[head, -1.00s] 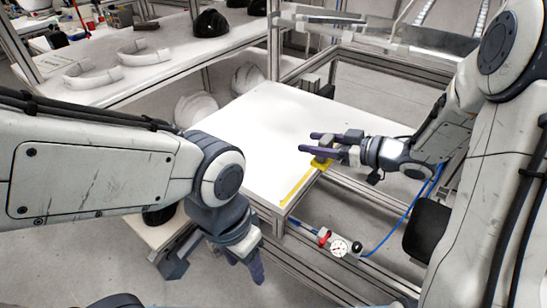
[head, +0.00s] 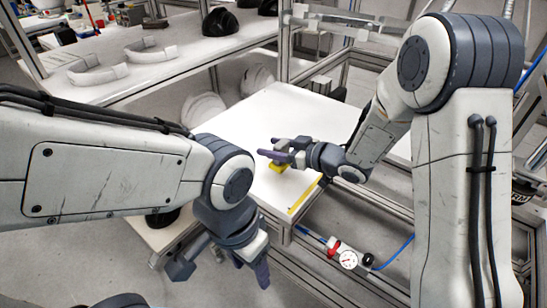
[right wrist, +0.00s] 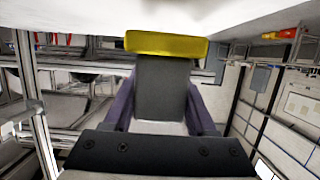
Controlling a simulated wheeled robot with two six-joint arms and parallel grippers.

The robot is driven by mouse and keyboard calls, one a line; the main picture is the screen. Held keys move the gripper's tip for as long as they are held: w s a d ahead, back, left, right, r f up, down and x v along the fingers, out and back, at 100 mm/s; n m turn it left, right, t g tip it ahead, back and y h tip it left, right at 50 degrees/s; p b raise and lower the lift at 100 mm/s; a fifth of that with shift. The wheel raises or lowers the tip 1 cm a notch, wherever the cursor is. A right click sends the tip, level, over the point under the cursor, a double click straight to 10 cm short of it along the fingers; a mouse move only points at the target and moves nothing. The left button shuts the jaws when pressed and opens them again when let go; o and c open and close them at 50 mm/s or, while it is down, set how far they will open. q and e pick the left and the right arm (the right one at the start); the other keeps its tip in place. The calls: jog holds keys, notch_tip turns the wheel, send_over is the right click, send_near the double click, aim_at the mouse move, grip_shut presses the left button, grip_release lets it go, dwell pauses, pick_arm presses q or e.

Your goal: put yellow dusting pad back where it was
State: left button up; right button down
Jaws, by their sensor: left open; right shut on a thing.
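The yellow dusting pad (head: 279,168) is at the end of my right gripper (head: 273,149), over the white worktable (head: 250,130). In the right wrist view, the yellow pad (right wrist: 166,45) lies across the far end of a dark grey block (right wrist: 163,90), which sits between the two purple fingers. My right gripper is shut on it. The pad is close to the white surface; I cannot tell whether it touches. My left gripper (head: 222,268) is open and empty, low in front of the worktable.
A yellow strip (head: 304,196) marks the worktable's near right edge. A gauge with a red fitting (head: 347,258) is on the frame below. White helmet shells (head: 200,110) stand under the back shelf (head: 110,88). Most of the worktable top is clear.

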jog(key=shift+f, duration=1.6)
jog(key=shift+f+b, duration=0.15)
jog(key=shift+b, duration=0.15)
jog(key=shift+c, duration=1)
grip_release()
